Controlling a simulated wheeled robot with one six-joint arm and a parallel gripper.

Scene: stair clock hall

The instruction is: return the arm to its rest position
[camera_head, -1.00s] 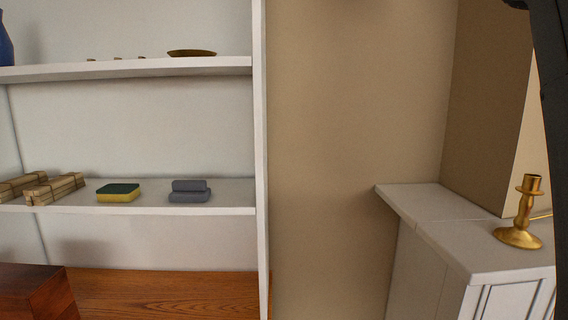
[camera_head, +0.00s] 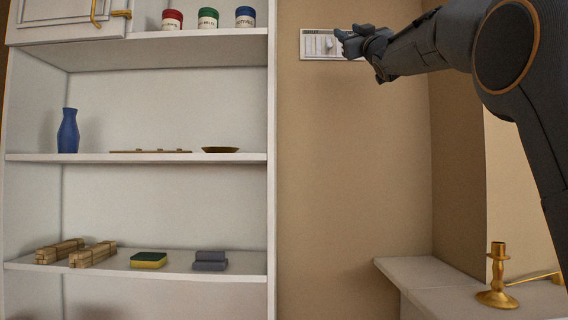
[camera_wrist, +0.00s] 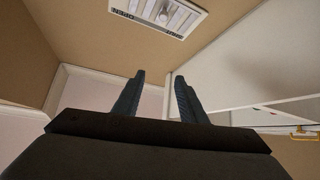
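My arm reaches in from the right in the head view, raised and stretched toward the tan wall. My gripper (camera_head: 350,42) is at the upper middle, in front of or close beside a white-framed wall panel (camera_head: 312,46); I cannot tell the gap. In the wrist view my gripper (camera_wrist: 160,88) shows two dark fingers standing apart with nothing between them. It is open and empty. The wall panel (camera_wrist: 190,22) also shows beyond the fingertips, with a pale lever or knob on it.
A white shelf unit (camera_head: 272,180) stands left, holding a blue vase (camera_head: 68,131), tins (camera_head: 208,18), a small dish (camera_head: 220,150), wooden bundles (camera_head: 92,254), a sponge (camera_head: 148,259) and grey blocks (camera_head: 210,260). A brass candlestick (camera_head: 497,276) stands on a white ledge (camera_head: 425,272) at right.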

